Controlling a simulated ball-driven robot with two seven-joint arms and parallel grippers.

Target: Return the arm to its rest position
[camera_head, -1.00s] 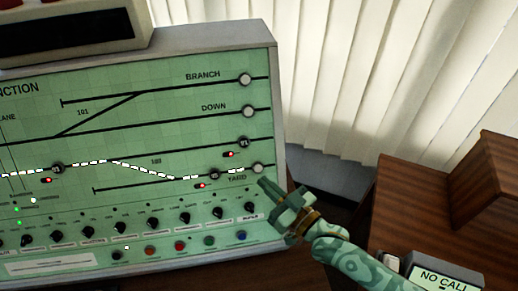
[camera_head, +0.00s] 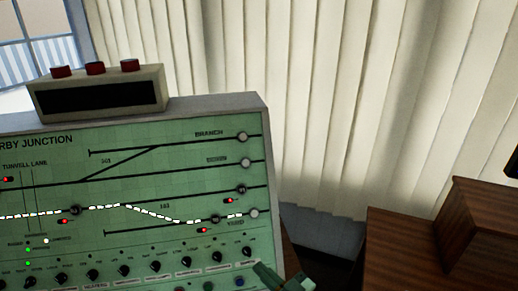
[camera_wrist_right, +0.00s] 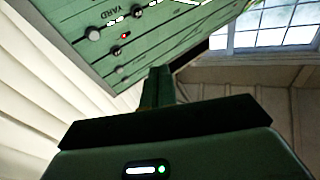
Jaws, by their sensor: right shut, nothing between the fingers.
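My right gripper (camera_head: 272,277) shows at the bottom edge of the head view, at the lower right corner of the green signal panel (camera_head: 120,232). Only its green fingers and a bit of its body show; the rest of the arm is out of the frame. In the right wrist view the gripper's fingers (camera_wrist_right: 158,85) are together with nothing between them. The panel (camera_wrist_right: 150,48) is beyond the fingertips there, with its YARD label and round buttons upper left. The fingers appear apart from the panel. My left gripper is not in view.
A box with red buttons (camera_head: 97,91) stands on top of the panel. A brown wooden cabinet (camera_head: 405,245) is at the right. White vertical blinds (camera_head: 340,90) hang behind. A window (camera_head: 40,40) is at the upper left. A dark gap lies between panel and cabinet.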

